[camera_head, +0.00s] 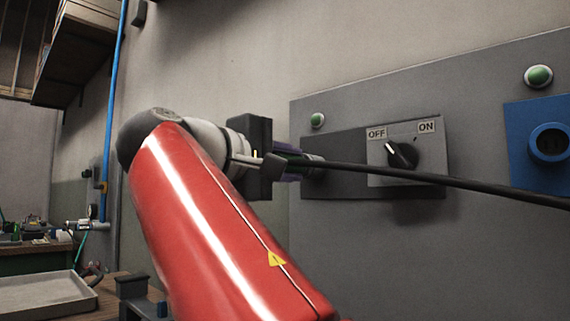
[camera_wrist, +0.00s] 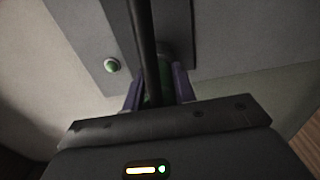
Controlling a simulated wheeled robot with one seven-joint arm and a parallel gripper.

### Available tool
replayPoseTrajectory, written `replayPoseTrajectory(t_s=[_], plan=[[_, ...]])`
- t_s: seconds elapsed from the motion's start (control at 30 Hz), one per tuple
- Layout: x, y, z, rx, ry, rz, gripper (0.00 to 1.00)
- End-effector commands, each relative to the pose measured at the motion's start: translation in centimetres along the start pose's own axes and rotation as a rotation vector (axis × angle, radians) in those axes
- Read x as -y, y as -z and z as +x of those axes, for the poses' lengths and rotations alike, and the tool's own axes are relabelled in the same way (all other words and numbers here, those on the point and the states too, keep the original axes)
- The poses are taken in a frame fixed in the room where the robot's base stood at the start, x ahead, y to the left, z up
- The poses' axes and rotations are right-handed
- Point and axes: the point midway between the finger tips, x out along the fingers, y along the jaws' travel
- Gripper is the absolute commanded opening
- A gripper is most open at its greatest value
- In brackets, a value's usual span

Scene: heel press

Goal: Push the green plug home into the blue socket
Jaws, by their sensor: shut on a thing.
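The green plug (camera_wrist: 153,98) sits between the two purple fingers of my gripper (camera_wrist: 158,90) in the wrist view. In the head view my gripper (camera_head: 300,162) is at the left end of the dark switch plate, and its body hides most of the plug. A round dark end shows just beyond the fingers; I cannot tell whether it is seated in the plate or only in front of it. The blue socket (camera_head: 549,143) is at the far right of the head view, well apart from my gripper, with its opening empty.
A black cable (camera_head: 420,176) runs from the gripper across to the right, passing below the rotary switch (camera_head: 402,154), whose pointer is towards OFF. Green lamps (camera_head: 318,120) and (camera_head: 538,76) sit on the grey panel (camera_head: 470,95). A tray (camera_head: 45,295) lies at lower left.

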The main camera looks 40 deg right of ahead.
Motion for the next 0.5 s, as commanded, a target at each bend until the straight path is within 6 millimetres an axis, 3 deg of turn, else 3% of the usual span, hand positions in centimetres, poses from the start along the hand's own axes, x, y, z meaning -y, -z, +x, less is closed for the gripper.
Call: replayPoseTrajectory(t_s=[0.5], plan=[[0.0,0.0,-1.7,-0.001,-0.001,0.0,0.0]])
